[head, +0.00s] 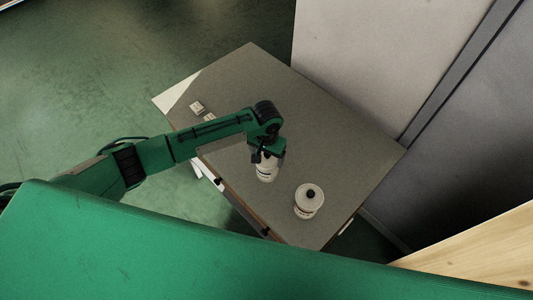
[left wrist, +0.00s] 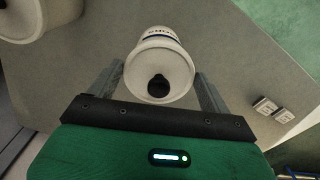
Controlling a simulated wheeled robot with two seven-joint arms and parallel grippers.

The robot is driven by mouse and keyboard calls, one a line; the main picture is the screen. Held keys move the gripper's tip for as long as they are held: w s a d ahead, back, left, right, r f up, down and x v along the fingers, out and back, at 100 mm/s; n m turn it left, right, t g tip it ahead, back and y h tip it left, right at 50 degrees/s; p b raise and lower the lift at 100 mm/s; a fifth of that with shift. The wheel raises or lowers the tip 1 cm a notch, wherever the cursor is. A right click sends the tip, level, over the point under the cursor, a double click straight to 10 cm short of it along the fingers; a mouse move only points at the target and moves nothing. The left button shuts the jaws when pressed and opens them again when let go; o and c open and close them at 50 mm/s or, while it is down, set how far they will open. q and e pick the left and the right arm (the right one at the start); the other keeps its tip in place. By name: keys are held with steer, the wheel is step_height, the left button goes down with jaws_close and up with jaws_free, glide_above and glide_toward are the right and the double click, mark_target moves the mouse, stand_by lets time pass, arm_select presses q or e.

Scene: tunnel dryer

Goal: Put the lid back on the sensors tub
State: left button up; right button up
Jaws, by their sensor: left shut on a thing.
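My left gripper (head: 268,152) is over a white tub (head: 267,173) on the grey table. In the left wrist view, its two fingers (left wrist: 160,84) are shut on the pale round lid (left wrist: 158,66) with a black knob. The tub (left wrist: 157,36) shows just behind the lid, with dark lettering on its side that I cannot read fully. The lid is in line with the tub's top, but I cannot tell whether it is seated or slightly above. My right gripper is not in view.
A second white tub (head: 309,203) with a black-knobbed lid stands to the right, and partly shows in the left wrist view (left wrist: 22,22). Small white blocks (head: 197,107) lie at the table's left. Grey panels stand beyond the table's right edge. The table's (head: 330,140) far part is clear.

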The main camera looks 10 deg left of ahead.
arm_select(q)
steer(key=o, duration=0.9)
steer(key=shift+r, duration=0.1)
step_height(320, 180, up, 5)
steer(key=p, duration=0.5)
steer(key=shift+p, duration=0.35)
steer(key=shift+r, duration=0.85)
